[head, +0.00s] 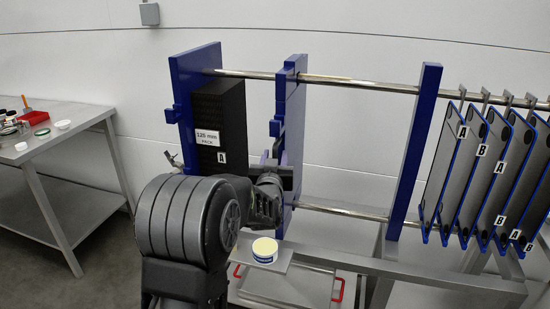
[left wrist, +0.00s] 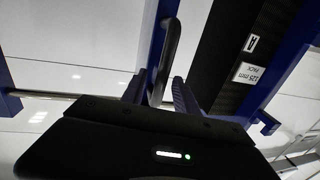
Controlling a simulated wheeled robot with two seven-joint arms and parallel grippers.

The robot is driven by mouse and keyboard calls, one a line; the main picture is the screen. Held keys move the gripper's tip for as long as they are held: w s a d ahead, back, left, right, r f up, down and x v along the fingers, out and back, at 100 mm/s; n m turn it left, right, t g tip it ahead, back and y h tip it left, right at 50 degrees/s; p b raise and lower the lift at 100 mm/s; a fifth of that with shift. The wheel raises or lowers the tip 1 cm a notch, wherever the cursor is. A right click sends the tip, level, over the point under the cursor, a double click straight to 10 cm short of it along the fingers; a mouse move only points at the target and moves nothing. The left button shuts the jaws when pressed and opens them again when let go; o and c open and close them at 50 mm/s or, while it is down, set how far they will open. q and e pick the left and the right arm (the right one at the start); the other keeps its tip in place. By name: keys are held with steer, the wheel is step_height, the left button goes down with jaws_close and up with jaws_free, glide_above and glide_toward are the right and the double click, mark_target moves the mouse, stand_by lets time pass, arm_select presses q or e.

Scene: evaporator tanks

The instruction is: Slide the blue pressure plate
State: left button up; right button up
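The blue pressure plate (head: 292,130) stands upright in the middle of the press, hung on the steel rails, apart from the black 125 mm pack (head: 220,125) at its left. My left gripper (head: 276,165) is close beside the plate's left face. In the left wrist view, the plate's dark handle (left wrist: 171,48) lies between the two fingers of my left gripper (left wrist: 158,92). The fingers look apart, with a gap at the handle's side. The pack with its label also shows in the left wrist view (left wrist: 243,60). My right gripper is not in view.
A blue end plate (head: 190,100) stands behind the pack, and a blue post (head: 418,150) stands at the right. Several lettered plates (head: 455,165) hang at the far right. The rails between plate and post are clear.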

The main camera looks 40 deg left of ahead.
arm_select(q)
steer(key=shift+c, duration=0.3)
jaws_close()
stand_by(1.1)
